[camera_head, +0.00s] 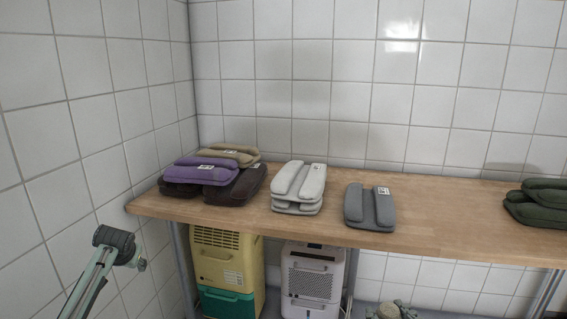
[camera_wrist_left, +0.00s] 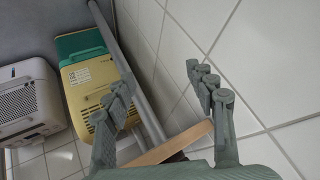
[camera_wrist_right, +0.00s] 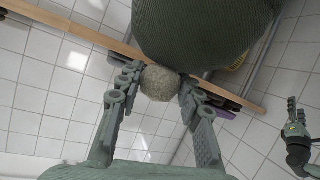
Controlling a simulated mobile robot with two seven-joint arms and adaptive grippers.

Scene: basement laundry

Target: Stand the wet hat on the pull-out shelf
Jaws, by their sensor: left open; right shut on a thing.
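A dark green knitted hat (camera_wrist_right: 205,30) with a round grey bobble (camera_wrist_right: 160,84) fills the top of the right wrist view. My right gripper (camera_wrist_right: 159,80) is shut on the bobble, one finger on each side. In the head view only a small part of what looks like my right gripper (camera_head: 392,311) shows at the bottom edge, and the hat is not visible there. My left gripper (camera_wrist_left: 161,84) is open and empty, near the tiled wall and the wooden worktop's end. I cannot make out a pull-out shelf in any view.
The wooden worktop (camera_head: 445,205) holds purple and brown folded pieces (camera_head: 203,172), a light grey stack (camera_head: 298,187), a grey piece (camera_head: 369,206) and dark green ones (camera_head: 541,203). A yellow-green machine (camera_head: 226,268) and a white machine (camera_head: 313,277) stand below. The worktop is clear right of centre.

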